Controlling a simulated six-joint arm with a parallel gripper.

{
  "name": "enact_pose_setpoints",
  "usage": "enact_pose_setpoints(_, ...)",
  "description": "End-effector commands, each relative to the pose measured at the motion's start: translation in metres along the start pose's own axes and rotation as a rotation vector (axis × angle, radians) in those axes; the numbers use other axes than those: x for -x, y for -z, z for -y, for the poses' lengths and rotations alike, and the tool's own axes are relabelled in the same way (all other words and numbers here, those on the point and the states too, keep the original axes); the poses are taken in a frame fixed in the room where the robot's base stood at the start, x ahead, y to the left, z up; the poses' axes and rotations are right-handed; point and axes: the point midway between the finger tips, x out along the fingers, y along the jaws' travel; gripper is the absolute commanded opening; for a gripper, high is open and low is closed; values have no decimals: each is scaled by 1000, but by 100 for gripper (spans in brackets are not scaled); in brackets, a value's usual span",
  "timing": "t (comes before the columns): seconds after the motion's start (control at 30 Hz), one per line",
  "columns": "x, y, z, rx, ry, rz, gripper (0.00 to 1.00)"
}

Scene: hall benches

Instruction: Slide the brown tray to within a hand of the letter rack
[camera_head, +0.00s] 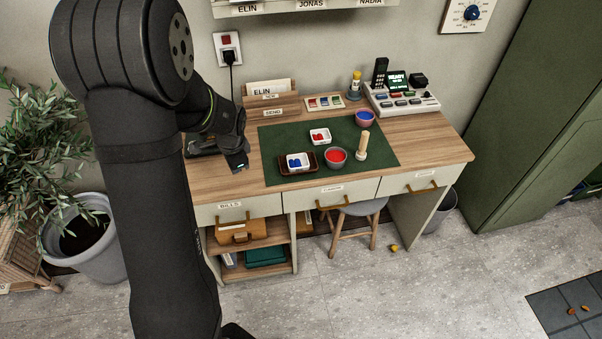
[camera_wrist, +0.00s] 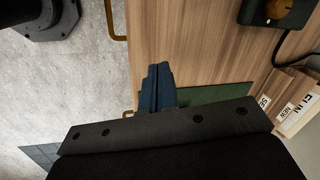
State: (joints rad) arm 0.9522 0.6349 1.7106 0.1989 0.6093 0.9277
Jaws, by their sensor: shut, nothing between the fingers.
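The brown tray (camera_head: 284,170) lies on the green mat near the desk's front edge, with a white dish of blue pieces (camera_head: 298,161) in it. The letter rack (camera_head: 271,105) stands at the back left of the desk, holding a card marked ELIN; its edge also shows at the right of the wrist view (camera_wrist: 294,100). My gripper (camera_head: 241,169) is over the left part of the desk, left of the tray and apart from it. Its fingers (camera_wrist: 157,76) are together and empty. The tray is hidden in the wrist view.
A red-filled bowl (camera_head: 336,157) stands close right of the tray, with a wooden stamp (camera_head: 362,146) beyond it. A white dish of red pieces (camera_head: 320,136) sits behind. A blue bowl (camera_head: 365,118) is at the mat's back right. The mat (camera_head: 283,138) is bare between tray and rack.

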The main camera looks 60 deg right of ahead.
Motion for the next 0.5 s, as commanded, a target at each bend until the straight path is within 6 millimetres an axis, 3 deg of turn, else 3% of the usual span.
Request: enact_pose_setpoints(0.5,40,108,-57,-1195,-113,-95,0)
